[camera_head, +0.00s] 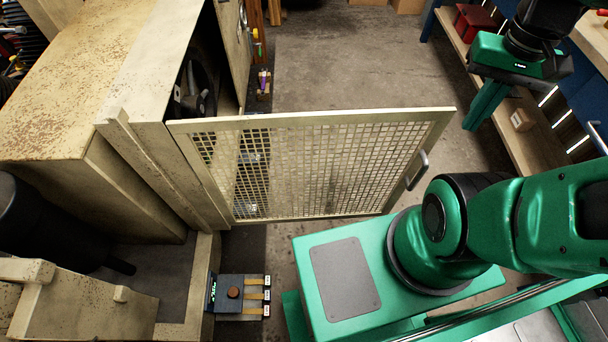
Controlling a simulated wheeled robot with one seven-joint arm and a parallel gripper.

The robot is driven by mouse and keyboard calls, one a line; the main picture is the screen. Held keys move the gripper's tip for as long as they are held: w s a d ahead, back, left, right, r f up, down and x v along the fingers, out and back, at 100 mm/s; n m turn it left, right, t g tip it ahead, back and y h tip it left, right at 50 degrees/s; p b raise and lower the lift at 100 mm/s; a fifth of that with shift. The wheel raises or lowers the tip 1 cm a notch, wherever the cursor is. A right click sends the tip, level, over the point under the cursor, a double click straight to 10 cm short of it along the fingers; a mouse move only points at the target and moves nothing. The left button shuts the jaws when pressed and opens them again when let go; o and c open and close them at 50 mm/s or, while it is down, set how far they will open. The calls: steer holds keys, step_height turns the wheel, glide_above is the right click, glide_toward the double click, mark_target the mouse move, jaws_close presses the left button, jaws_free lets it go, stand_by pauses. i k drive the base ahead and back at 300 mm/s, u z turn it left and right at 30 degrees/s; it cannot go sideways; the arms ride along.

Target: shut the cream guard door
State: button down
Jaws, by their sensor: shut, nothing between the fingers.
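The cream guard door (437,125) is a framed panel with square mesh. It stands open, sticking out to the right from the cream compressor housing (75,70), with its hinge side at the left. A grey bar handle (418,170) is on its free right edge. The door opening in the housing shows dark parts inside, including a wheel (190,103). My gripper (474,124) is at the upper right, beyond the door's free edge and apart from it. Its green fingers are shut and empty, pointing down and left.
A wooden shelf (535,150) with a red bin (474,22) and a small box (522,119) stands close to my gripper at the right. The concrete floor (345,60) behind the door is clear.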

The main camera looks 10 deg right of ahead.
mark_target(180, 130)
steer(key=z, duration=0.1)
steer(key=k, duration=1)
steer(key=u, duration=0.2)
